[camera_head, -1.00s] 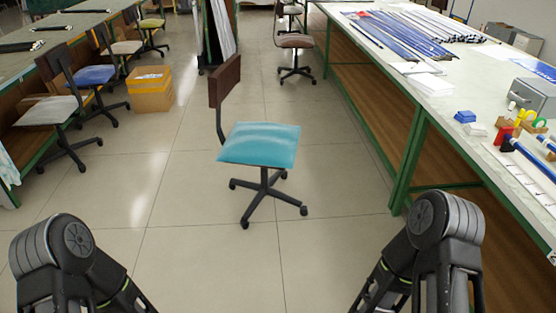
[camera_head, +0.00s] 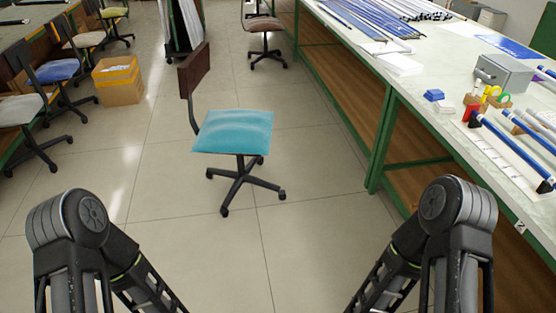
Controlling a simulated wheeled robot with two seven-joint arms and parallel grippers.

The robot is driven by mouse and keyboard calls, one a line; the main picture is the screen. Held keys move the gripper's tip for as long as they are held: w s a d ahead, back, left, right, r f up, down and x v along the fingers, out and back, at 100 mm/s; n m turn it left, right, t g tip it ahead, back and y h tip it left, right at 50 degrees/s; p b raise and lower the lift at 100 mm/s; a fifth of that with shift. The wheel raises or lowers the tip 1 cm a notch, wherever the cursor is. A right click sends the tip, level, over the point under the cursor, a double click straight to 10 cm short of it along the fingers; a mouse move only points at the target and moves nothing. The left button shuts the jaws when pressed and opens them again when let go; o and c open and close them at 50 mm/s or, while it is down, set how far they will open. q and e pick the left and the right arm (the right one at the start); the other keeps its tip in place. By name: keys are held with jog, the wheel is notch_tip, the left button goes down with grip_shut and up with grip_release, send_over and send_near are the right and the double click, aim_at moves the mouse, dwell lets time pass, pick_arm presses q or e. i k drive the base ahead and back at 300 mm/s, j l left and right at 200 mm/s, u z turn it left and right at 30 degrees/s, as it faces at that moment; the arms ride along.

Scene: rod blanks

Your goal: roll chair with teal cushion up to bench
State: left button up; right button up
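The chair with the teal cushion (camera_head: 233,131) stands upright on the tiled floor ahead of me, a little left of centre. Its dark brown backrest (camera_head: 194,68) is on its left side, and its black star base (camera_head: 244,184) rests on casters. The bench (camera_head: 441,112) with a pale top and green frame runs along the right, with a floor gap between it and the chair. My two arms show at the lower left and lower right, both apart from the chair. Neither gripper is in the picture.
A cardboard box (camera_head: 118,82) and chairs with grey, blue and other seats stand along the left bench. A brown chair (camera_head: 265,30) stands farther back by the right bench. Rods, a grey box (camera_head: 504,73) and small tools lie on the right bench. Floor around the teal chair is clear.

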aim_at(242, 175)
jog(key=i+j+z, duration=0.55)
jog(key=j+z, duration=0.3)
jog(key=i+j, duration=0.15)
jog(key=j, duration=0.25)
jog(key=i+j, duration=0.15)
jog(key=j, duration=0.25)
jog(key=i+j+z, duration=0.1)
jog(key=j, duration=0.3)
jog(key=i+j, duration=0.15)
jog(key=j, duration=0.25)
jog(key=i+j, duration=0.15)
jog(key=j, duration=0.3)
jog(key=i+j+z, duration=0.1)
jog(key=j, duration=0.3)
jog(key=i+j, duration=0.15)
jog(key=j, duration=0.25)
jog(key=i+j, duration=0.45)
jog(key=j, duration=0.2)
